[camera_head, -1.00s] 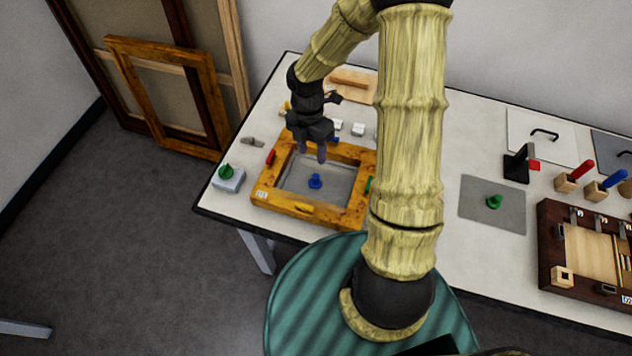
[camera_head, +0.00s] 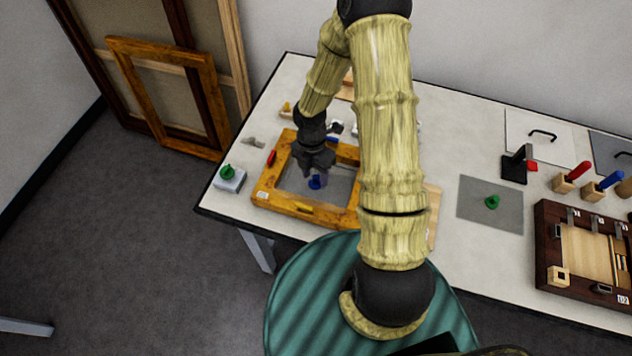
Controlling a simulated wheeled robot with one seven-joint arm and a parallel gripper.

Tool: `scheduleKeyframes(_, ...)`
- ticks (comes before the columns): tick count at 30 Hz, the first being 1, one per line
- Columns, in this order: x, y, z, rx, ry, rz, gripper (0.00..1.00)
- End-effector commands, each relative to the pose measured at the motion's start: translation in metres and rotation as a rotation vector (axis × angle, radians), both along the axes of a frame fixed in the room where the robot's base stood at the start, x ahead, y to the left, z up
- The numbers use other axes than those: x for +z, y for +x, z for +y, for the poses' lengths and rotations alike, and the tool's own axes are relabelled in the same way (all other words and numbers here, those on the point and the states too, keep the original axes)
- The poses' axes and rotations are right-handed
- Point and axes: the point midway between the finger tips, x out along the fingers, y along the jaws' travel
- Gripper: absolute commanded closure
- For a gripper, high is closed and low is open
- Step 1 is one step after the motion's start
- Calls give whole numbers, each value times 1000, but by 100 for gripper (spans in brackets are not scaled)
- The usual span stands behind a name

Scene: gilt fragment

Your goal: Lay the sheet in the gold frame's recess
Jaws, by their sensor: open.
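The gold frame (camera_head: 283,201) lies flat on the left part of the table. A grey sheet (camera_head: 340,190) with a blue knob (camera_head: 314,184) shows inside its opening; I cannot tell whether it is fully seated. My gripper (camera_head: 319,178) is open, pointing down over the sheet, with its fingers at the blue knob. Whether they touch the knob is unclear. Another grey sheet (camera_head: 478,212) with a green knob (camera_head: 492,202) lies flat on the table to the right. My arm hides the frame's right side.
A grey block with a green knob (camera_head: 228,176) stands left of the frame. A dark wooden frame (camera_head: 544,250) with fittings lies at the right. A black stand (camera_head: 516,165) and handled tools (camera_head: 573,174) stand behind it. Bare table lies around the right-hand sheet.

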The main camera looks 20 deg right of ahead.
Motion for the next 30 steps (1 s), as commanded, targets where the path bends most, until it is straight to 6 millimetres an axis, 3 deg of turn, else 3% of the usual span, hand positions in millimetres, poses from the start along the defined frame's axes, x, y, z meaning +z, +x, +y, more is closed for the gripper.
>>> scheduleKeyframes(17,-4,-1,0,0,0,-1,55)
scheduleKeyframes(24,-4,-1,0,0,0,-1,100)
scheduleKeyframes(30,-4,0,0,0,0,-1,100)
